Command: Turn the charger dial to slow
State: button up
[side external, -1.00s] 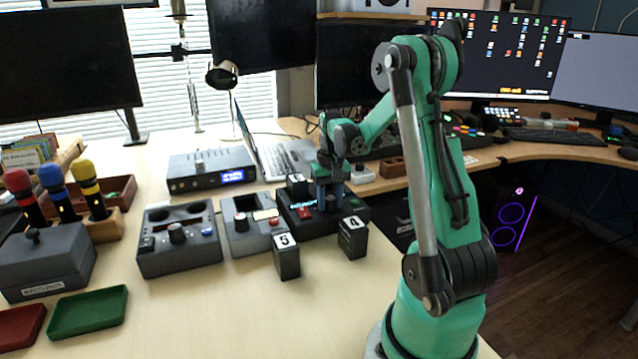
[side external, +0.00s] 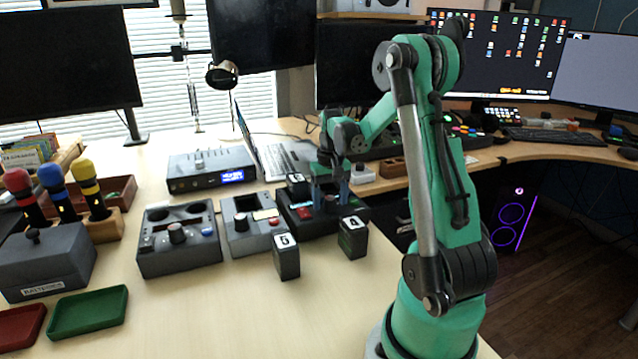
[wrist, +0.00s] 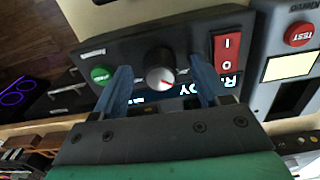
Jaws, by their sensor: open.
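The charger (side external: 292,219) is a dark box at the right of the row of devices. In the wrist view it fills the middle, with a dial (wrist: 160,68), a green button (wrist: 101,75), a red rocker switch (wrist: 227,52) and a partly hidden lit display (wrist: 185,88). The dial has a silver cap with a red mark pointing to the right and slightly down in that view. I cannot read its scale labels. My gripper (wrist: 161,72) is open, with one blue finger on each side of the dial and a gap on both sides. In the side view my gripper (side external: 330,188) is over the charger.
Blocks marked 5 (side external: 287,258) and 4 (side external: 352,239) stand in front of the charger. A grey box with a red button (side external: 247,236) stands close at its left. A laptop (side external: 280,155) is behind. The table front is clear.

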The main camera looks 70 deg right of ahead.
aim_at(328, 198)
jog(key=shift+r, duration=2.7)
jog(key=shift+w+a, duration=0.1)
jog(key=shift+a, duration=0.1)
jog(key=w+a+r+n+t, duration=0.1)
jog(key=a+n+t, duration=0.2)
jog(key=a, duration=1)
jog(key=w+a+r+n+t, duration=0.1)
jog(key=a+n+t, duration=0.3)
jog(key=a, duration=0.9)
jog(key=shift+w+a+r+n, duration=0.15)
jog(key=shift+w+r+n, duration=0.2)
jog(key=shift+n, duration=0.85)
